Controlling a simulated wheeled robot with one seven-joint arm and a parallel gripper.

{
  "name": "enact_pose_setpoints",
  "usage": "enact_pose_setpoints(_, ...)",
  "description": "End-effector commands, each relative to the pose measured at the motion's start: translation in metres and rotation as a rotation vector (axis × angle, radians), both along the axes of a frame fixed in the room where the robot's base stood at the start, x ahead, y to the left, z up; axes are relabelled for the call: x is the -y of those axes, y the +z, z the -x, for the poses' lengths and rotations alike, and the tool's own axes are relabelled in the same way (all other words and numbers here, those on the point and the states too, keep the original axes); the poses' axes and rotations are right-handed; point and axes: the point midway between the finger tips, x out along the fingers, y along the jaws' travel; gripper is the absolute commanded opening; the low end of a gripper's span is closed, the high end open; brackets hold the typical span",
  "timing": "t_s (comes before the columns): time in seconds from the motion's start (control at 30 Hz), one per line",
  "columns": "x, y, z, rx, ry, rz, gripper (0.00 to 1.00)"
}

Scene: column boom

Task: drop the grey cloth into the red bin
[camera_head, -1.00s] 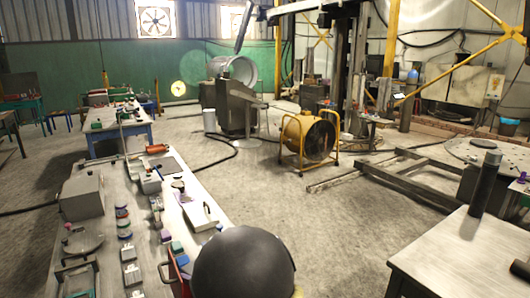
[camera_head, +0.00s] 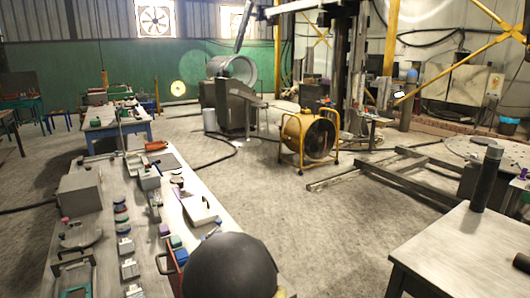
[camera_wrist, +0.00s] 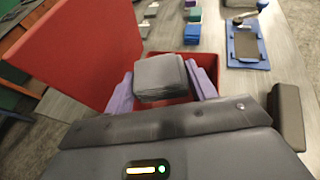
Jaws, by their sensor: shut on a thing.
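The grey cloth (camera_wrist: 160,76) is a small folded, layered block in the wrist view. My gripper (camera_wrist: 160,84), with its pale purple fingers, is shut on it from both sides. The red bin (camera_wrist: 207,66) shows behind and below the cloth, with part of its opening in view. The cloth overlaps this opening in the picture; its height above it is hard to tell. A large red panel (camera_wrist: 95,45) stands tilted at the left, apparently the bin's lid. In the head view only a red edge of the bin (camera_head: 181,257) shows; my gripper and the cloth are hidden there.
The long workbench (camera_head: 215,220) carries small blocks, jars and a grey box (camera_head: 80,193). A blue-framed tray (camera_wrist: 247,48) lies beyond the bin. A table with a dark cylinder (camera_head: 487,178) stands at right. The floor between is clear.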

Motion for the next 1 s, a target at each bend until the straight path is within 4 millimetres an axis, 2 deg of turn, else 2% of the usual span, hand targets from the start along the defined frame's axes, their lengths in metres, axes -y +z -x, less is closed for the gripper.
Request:
enact_pose_setpoints(0.13,0.000,0.000,0.000,0.000,0.000,0.000,0.34)
enact_pose_setpoints(0.17,0.000,0.000,0.000,0.000,0.000,0.000,0.62)
enact_pose_setpoints(0.27,0.000,0.000,0.000,0.000,0.000,0.000,0.81)
enact_pose_setpoints(0.67,0.004,0.002,0.004,-0.001,0.001,0.001,0.81)
enact_pose_setpoints(1.0,0.041,0.021,0.033,0.000,-0.003,-0.001,0.81)
